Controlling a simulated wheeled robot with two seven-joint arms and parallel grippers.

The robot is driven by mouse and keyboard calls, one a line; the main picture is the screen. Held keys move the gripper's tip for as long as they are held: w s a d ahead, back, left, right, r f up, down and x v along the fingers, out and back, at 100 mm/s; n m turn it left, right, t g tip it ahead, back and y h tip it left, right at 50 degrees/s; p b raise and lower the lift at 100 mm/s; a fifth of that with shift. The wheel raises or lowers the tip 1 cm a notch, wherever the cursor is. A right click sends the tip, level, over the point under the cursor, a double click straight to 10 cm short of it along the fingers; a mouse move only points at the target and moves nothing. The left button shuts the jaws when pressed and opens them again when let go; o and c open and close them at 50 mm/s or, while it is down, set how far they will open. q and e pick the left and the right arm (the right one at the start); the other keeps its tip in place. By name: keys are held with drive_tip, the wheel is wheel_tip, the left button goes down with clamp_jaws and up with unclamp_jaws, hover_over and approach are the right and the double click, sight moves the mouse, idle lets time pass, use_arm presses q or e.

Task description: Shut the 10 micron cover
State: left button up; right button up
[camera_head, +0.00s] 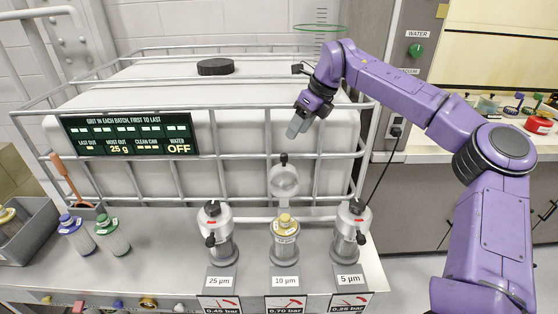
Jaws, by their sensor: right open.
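The 10 µm housing (284,243) stands in the middle of three on the bench, with a yellow-topped cartridge (285,222) in it. Its cover (284,181) is swung up and back, standing open behind the cartridge, with a black knob (284,159) at its top. My right gripper (293,130) is above the raised cover, apart from it, pointing down and to the left. It is open and holds nothing that I can see. My left gripper is not in view.
The 25 µm housing (219,246) on the left and the 5 µm housing (347,243) on the right have their covers down. A caged white tank (240,125) stands behind. Blue-topped (74,236) and green-topped (112,238) cartridges stand at left, near a grey bin (38,240).

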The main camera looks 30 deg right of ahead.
sight(284, 154)
drive_tip(key=p+x, duration=0.2)
drive_tip(key=x, duration=0.8)
drive_tip(key=shift+w+d+f, duration=0.15)
drive_tip(key=shift+w+f, duration=0.15)
drive_tip(key=shift+f, duration=0.1)
drive_tip(key=shift+c, duration=0.9)
clamp_jaws()
